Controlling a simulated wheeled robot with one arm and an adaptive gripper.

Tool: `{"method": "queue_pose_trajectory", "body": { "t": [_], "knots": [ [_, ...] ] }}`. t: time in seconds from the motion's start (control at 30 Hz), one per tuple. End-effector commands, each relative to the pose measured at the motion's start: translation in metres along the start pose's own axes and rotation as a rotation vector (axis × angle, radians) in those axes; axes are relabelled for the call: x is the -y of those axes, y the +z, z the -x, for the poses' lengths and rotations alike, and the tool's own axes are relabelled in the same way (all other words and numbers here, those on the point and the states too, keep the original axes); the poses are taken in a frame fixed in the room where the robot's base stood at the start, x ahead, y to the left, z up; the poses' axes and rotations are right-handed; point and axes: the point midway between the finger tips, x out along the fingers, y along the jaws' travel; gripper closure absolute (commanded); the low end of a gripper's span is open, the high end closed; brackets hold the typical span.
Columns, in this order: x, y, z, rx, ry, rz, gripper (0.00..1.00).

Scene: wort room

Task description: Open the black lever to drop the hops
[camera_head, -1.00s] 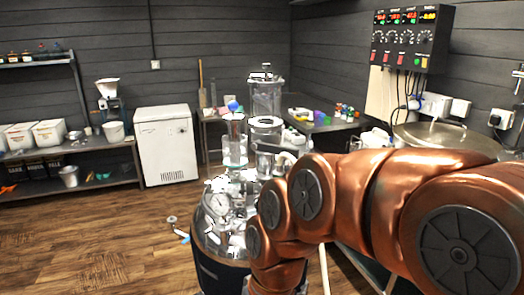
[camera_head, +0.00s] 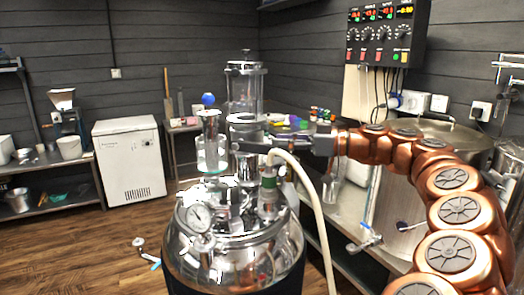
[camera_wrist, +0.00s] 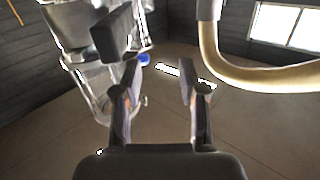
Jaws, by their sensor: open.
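In the wrist view the black lever (camera_wrist: 100,30) appears as a dark block at the upper left, beyond and left of the fingers. My gripper (camera_head: 292,143) reaches in from the right, level with the lever. In the wrist view my gripper (camera_wrist: 160,75) has its two fingers spread with nothing between them. I cannot tell whether a finger touches the lever. The hops cannot be made out.
A glass tube with a blue ball (camera_head: 208,99) stands left of the column. A steel kettle (camera_head: 410,190) stands right.

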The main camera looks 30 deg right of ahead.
Motion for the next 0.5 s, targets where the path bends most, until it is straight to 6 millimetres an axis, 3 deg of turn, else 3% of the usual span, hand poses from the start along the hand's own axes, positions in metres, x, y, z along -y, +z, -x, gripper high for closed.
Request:
{"method": "queue_pose_trajectory", "body": {
  "t": [0.13, 0.5],
  "knots": [
    [-0.033, 0.011, 0.035, -0.061, 0.08, 0.052, 0.58],
    [-0.03, 0.03, 0.026, -0.058, 0.068, 0.053, 0.58]
  ]
}}
